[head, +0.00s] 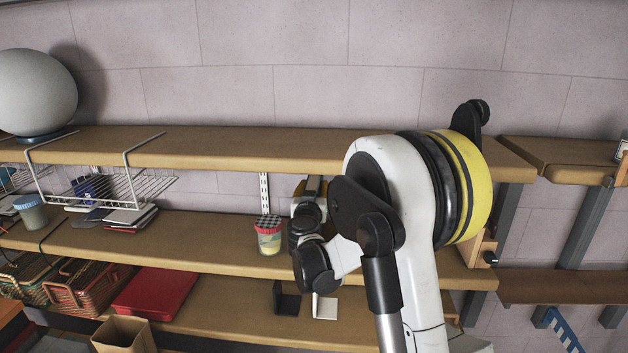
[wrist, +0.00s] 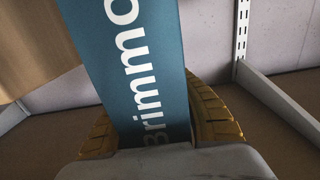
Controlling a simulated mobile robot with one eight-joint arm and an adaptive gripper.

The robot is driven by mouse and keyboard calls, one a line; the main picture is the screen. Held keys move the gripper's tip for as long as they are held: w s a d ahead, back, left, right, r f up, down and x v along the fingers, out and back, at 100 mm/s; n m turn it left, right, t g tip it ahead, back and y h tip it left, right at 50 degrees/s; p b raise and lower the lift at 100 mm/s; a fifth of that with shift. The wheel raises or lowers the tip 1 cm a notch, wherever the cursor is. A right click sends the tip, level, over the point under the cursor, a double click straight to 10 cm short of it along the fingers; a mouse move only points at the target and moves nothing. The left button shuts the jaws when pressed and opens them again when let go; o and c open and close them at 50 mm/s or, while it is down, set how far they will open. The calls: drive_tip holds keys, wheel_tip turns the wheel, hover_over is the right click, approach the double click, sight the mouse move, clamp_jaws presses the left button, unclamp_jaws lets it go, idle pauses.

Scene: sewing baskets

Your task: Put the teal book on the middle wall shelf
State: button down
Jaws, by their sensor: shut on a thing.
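The teal book (wrist: 150,60) has white lettering reading "Brimmo" along it in the wrist view. My gripper (wrist: 154,118) is shut on it, with a yellow ridged finger at each side. The book's lower end is hidden by the gripper body. In the head view the book cannot be made out; my wrist is in front of the shelves, and the gripper is largely hidden. The middle wall shelf (head: 200,238) is the wooden board between the upper and lower boards.
A jar with a checked lid (head: 269,236) stands on the middle shelf, just left of my wrist. A wire basket (head: 120,188) hangs from the upper shelf (head: 250,150). Dark and white bookends and a red item (head: 155,292) are on the lower shelf. Bare shelf lies left of the jar.

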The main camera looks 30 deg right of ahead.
drive_tip(key=shift+f, duration=0.3)
drive_tip(key=c, duration=1.1)
unclamp_jaws()
drive_tip(key=shift+s, duration=0.1)
drive_tip(key=shift+o, duration=0.2)
drive_tip(key=shift+r, duration=0.1)
